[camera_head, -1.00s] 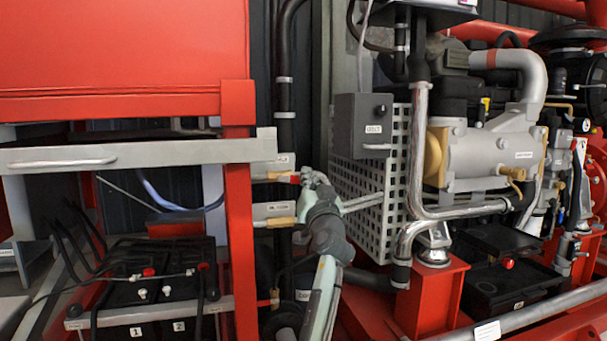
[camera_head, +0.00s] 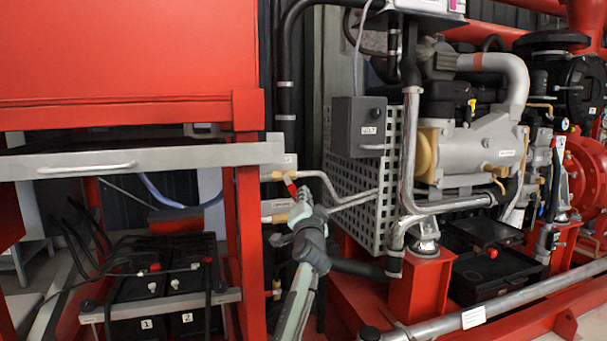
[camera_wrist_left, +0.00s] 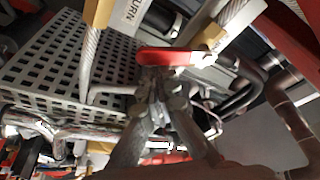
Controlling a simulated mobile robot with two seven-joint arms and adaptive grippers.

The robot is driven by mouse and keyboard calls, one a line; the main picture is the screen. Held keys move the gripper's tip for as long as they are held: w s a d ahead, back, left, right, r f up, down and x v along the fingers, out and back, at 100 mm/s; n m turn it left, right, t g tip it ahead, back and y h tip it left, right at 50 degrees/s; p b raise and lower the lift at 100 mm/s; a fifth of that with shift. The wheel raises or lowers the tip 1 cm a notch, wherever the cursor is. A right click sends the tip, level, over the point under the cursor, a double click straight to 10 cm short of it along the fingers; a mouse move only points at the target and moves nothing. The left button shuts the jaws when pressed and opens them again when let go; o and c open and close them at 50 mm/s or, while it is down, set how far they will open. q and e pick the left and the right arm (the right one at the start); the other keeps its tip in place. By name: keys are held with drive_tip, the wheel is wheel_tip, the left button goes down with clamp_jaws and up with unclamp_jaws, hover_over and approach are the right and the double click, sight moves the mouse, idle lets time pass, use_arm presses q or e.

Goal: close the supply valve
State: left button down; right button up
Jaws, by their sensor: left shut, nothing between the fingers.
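The valve's small red lever (camera_head: 291,189) sits by a brass fitting on the upper of two pipes, left of the perforated guard. In the head view it slants down to the right. In the left wrist view the red lever (camera_wrist_left: 165,57) lies across the picture, just beyond my fingertips. My left gripper (camera_head: 300,208) is shut and empty, with its tips at or very near the lever; I cannot tell whether they touch. The gripper also shows in the wrist view (camera_wrist_left: 160,80). My right gripper is out of view.
A lower pipe has a brass fitting (camera_head: 280,217) close below. The perforated guard (camera_head: 365,180) and a grey box (camera_head: 359,126) stand to the right.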

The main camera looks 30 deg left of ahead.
sight(294, 198)
use_arm(q)
drive_tip(key=shift+s+a+f+m+h+p, duration=0.3)
drive_tip(key=shift+s+a+f+m, duration=0.35)
drive_tip(key=shift+m, duration=0.15)
drive_tip(key=shift+s+a+f, duration=0.1)
drive_tip(key=shift+s+a, duration=0.1)
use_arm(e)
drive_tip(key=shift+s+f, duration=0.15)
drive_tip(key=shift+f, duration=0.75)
use_arm(q)
drive_tip(key=shift+s+a+f, duration=0.1)
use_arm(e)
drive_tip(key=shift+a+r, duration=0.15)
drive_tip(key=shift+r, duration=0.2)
use_arm(q)
drive_tip(key=shift+a, duration=0.1)
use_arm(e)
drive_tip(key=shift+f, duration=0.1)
